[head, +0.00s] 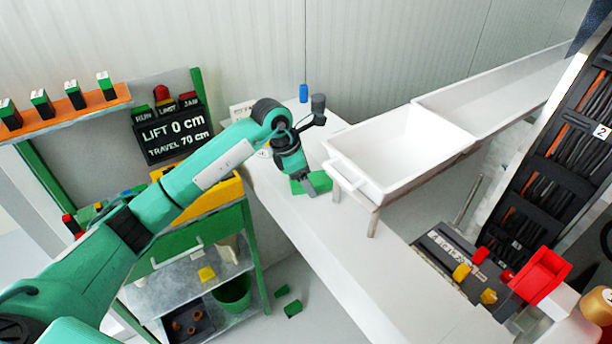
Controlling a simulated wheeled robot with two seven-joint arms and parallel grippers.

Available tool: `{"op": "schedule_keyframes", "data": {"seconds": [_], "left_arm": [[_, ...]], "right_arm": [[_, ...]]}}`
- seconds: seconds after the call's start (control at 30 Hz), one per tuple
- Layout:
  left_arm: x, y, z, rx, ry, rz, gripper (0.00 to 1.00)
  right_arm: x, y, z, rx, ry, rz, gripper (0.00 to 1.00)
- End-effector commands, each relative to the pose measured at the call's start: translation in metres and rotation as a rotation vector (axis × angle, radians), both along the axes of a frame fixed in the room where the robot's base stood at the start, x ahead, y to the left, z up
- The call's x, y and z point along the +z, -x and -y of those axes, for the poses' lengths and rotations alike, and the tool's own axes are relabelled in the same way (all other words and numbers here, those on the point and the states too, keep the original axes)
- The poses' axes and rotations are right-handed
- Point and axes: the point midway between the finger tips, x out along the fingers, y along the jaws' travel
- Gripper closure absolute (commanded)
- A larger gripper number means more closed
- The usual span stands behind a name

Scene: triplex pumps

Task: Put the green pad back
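My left arm reaches in from the left over the white counter, and my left gripper (311,187) points down at a flat green pad (321,180) by the counter's left edge. The grey fingertip overlaps the pad in the picture. Part of the pad is hidden behind the gripper, and I cannot tell whether the fingers are shut on it. My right gripper is not in view.
A white tray (345,172) stands right of the gripper on the counter (372,290), with a blue cylinder (303,93) behind. Below left are a workbench (180,285), a green bucket (246,292) and green pieces (293,308) on the floor. A red bin (541,275) stands right.

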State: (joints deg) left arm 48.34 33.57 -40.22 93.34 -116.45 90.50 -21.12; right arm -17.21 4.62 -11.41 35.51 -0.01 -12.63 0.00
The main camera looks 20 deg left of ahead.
Motion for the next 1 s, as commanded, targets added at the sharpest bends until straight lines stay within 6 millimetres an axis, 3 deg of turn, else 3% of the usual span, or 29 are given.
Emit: {"op": "schedule_keyframes", "data": {"seconds": [0.13,0.27,0.7,1.0], "left_arm": [[0.005,0.000,0.000,0.000,0.000,0.000,0.26],[0.020,0.002,-0.008,0.001,-0.001,0.005,0.26],[0.100,0.019,-0.036,0.000,-0.001,0.003,0.26],[0.114,0.023,-0.040,0.000,0.000,0.001,0.26]], "right_arm": [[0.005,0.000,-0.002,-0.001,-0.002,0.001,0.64],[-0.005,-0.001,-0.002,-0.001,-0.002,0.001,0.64],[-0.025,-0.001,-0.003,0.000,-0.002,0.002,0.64],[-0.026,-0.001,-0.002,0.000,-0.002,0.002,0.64]]}}
